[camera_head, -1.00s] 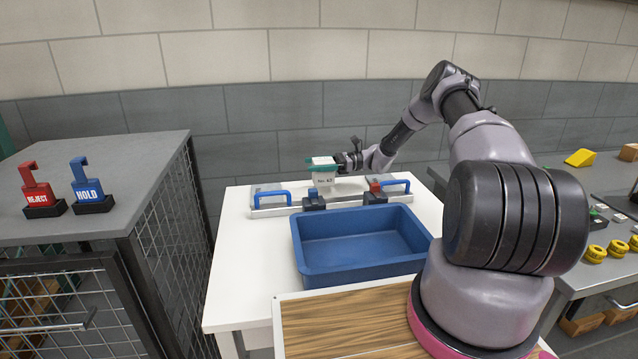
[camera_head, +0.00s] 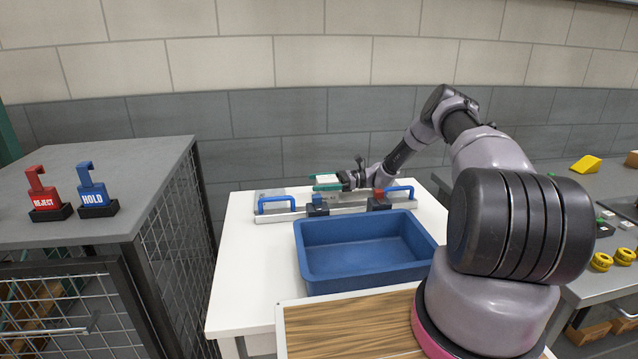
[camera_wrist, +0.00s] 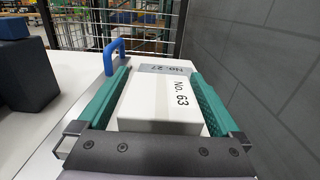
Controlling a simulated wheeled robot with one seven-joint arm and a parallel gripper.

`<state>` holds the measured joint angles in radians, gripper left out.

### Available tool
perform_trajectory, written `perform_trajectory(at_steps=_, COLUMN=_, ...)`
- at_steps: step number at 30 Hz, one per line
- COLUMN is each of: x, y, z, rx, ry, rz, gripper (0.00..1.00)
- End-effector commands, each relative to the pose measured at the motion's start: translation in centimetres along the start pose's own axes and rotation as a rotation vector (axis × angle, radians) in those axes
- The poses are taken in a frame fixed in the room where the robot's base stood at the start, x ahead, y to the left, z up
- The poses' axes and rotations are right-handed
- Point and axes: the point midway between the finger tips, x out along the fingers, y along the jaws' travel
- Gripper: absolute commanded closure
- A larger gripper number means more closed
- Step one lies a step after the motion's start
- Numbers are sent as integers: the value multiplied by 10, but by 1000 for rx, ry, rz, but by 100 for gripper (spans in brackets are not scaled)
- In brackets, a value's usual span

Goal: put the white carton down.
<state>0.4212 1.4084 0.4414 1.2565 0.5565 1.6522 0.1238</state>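The white carton (camera_wrist: 150,108), labelled No. 63, lies between the two teal fingers of my gripper (camera_wrist: 160,100) in the wrist view. A strip of white shows between the carton and the left finger, and a thin gap shows at the right finger, so the gripper looks open around it. In the head view the carton's top (camera_head: 327,179) shows between the fingers, low behind the metal fixture (camera_head: 290,212). Its lower part is hidden there. It appears to rest on the white table (camera_head: 236,262).
A grey strip marked No. 27 (camera_wrist: 165,68) is at the carton's far end. The fixture's blue handle (camera_wrist: 114,56) stands left of the gripper. A blue bin (camera_head: 310,278) sits in front of the fixture. A grey wall (camera_wrist: 270,90) is close on the right.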

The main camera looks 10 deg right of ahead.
Motion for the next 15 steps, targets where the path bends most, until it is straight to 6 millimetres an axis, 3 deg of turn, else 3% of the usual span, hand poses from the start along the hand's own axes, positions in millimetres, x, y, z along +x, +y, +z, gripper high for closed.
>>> perform_trajectory(at_steps=7, x=-7, y=-1, z=4, rx=-1, ry=1, rz=-2, gripper=0)
perform_trajectory(at_steps=15, x=-62, y=0, z=3, rx=-1, ry=1, rz=-4, gripper=0)
